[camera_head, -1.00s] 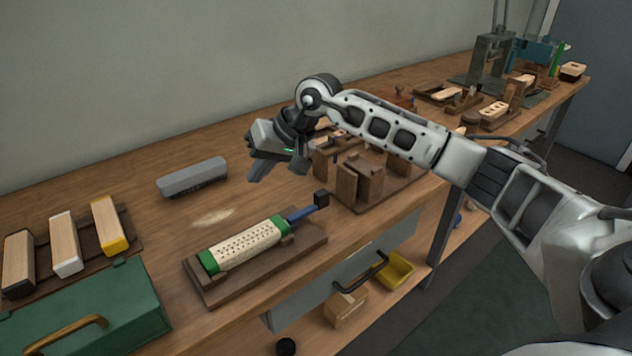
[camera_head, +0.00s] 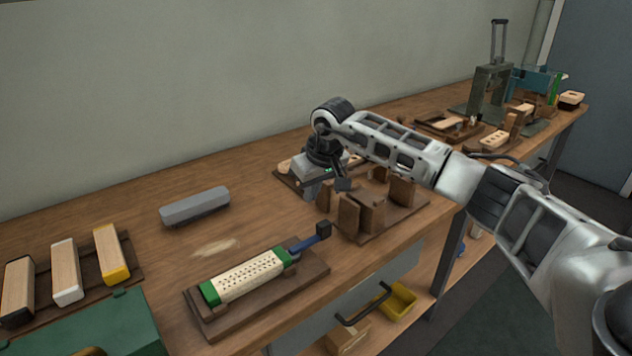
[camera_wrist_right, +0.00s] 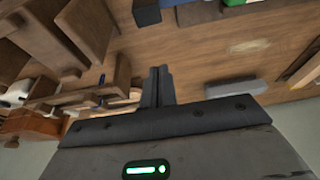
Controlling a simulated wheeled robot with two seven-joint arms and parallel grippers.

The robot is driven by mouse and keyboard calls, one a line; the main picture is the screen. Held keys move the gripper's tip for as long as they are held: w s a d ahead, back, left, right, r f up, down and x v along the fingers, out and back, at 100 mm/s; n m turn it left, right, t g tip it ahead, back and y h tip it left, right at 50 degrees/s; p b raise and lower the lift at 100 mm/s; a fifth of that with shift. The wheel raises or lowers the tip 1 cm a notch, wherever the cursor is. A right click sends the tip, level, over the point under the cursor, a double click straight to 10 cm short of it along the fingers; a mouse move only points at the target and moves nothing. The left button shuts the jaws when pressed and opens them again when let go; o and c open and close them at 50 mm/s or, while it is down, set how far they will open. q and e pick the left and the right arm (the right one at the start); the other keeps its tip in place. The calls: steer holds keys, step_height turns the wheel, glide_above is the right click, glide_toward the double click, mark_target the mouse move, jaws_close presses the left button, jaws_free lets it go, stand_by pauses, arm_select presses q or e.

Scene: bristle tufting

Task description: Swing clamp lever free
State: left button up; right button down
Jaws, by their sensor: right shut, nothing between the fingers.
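The clamp has green jaws (camera_head: 211,294) on a brown wooden board (camera_head: 315,272), with a pale, hole-drilled brush block (camera_head: 247,276) between them. Its blue lever (camera_head: 304,243) slants up to the right and ends in a black knob (camera_head: 323,230). In the wrist view the lever (camera_wrist_right: 182,3) and knob (camera_wrist_right: 147,12) show at the top edge. My right gripper (camera_head: 312,190) is behind the knob, apart from it, beside the wooden fixture. In the wrist view its fingers (camera_wrist_right: 157,88) are together and empty. My left gripper is out of view.
A wooden fixture with upright blocks (camera_head: 348,216) stands right of the clamp, close to my right gripper. A grey bar (camera_head: 195,207) lies behind the clamp. Brushes (camera_head: 112,255) and a green box (camera_head: 130,325) are at left. The bench between grey bar and gripper is clear.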

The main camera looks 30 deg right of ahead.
mark_target(308, 240)
steer(key=x, duration=0.4)
steer(key=shift+w+f, duration=0.1)
steer(key=shift+f, duration=0.2)
steer(key=shift+s+d+f+p, duration=0.15)
steer(key=shift+s+p, duration=0.75)
steer(key=shift+s, duration=1.05)
